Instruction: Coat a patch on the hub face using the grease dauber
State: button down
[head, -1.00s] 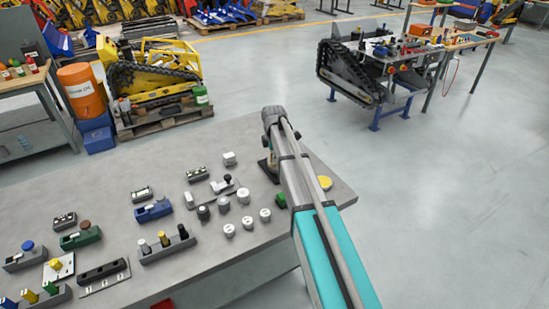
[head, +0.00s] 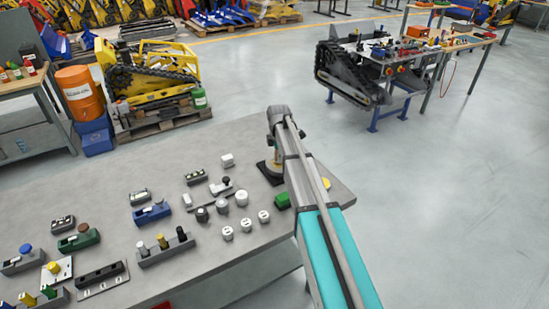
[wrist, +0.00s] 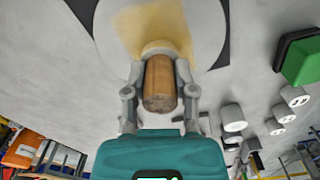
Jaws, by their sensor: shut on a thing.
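My gripper (wrist: 160,94) is shut on the wooden handle of the grease dauber (wrist: 159,78) in the wrist view. The dauber's pale head points at the round grey hub face (wrist: 208,35) and appears to meet it; exact contact is hard to tell. A yellowish translucent patch (wrist: 130,30) lies on the hub face around and beyond the dauber head. The hub sits on a dark base, seen at the bench's far end in the head view (head: 268,172). There my arm hides most of the hub, and the dauber is hard to make out.
A green block (head: 282,201) stands near the hub. A yellow round thing (head: 326,183) is partly behind my arm. White and grey knobs, blocks and peg holders fill the bench (head: 120,180) to the left.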

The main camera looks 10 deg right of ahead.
jog(key=shift+w+d, duration=0.15)
jog(key=shift+d, duration=0.4)
jog(key=shift+d, duration=0.1)
jog(key=shift+w+d, duration=0.35)
jog(key=shift+d, duration=0.55)
jog(key=shift+w+d, duration=0.35)
jog(key=shift+d, duration=0.5)
jog(key=shift+f, duration=0.1)
jog(key=shift+s+a, duration=0.1)
jog(key=shift+s+a, duration=0.3)
jog(key=shift+a, duration=0.6)
jog(key=shift+s+a, duration=0.3)
jog(key=shift+a, duration=0.6)
jog(key=shift+s+a, duration=0.2)
jog(key=shift+a, duration=0.45)
jog(key=shift+s+a, duration=0.25)
jog(key=shift+a, duration=0.35)
jog(key=shift+s+a, duration=0.2)
jog(key=shift+a, duration=0.45)
